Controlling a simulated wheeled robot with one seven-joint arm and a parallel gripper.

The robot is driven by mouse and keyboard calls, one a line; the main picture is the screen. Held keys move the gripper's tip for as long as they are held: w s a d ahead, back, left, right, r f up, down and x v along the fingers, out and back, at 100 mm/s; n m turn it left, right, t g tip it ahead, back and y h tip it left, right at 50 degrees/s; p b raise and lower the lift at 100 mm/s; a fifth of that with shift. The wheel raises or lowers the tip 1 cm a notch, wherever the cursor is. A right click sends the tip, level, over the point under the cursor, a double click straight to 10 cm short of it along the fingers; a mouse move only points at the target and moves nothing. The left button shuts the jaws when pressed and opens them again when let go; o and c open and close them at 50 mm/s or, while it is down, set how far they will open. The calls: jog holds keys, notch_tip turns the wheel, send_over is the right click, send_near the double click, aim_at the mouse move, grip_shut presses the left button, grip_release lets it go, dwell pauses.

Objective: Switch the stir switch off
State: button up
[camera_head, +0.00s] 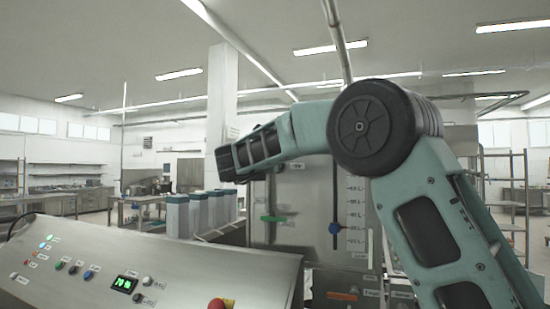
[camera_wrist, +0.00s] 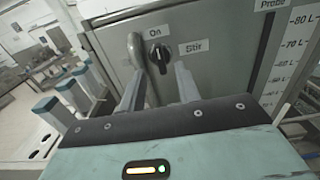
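The stir switch (camera_wrist: 159,55) is a black rotary knob on a grey metal panel (camera_wrist: 225,35). Its grip stands roughly upright, its top end toward the "On" label above it; a "Stir" label is to its right. In the wrist view my gripper (camera_wrist: 160,77) is open, with one grey finger on each side below the knob. The knob shows between and beyond the fingertips, and I cannot tell whether they touch it. In the head view my arm reaches left in front of the machine; the switch and fingers are not clearly visible there.
A curved grey metal pipe or handle (camera_wrist: 135,50) stands close left of the switch. A sloped control panel (camera_head: 200,270) with buttons, a green display and a red knob is at lower left. Several blue-topped grey columns (camera_head: 198,212) stand behind it. A blue slider (camera_head: 335,229) sits on a litre scale.

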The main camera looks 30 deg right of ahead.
jog(key=p+x, duration=0.1)
jog(key=x, duration=0.3)
jog(key=shift+w+d+p, duration=0.25)
jog(key=shift+p, duration=0.05)
grip_shut()
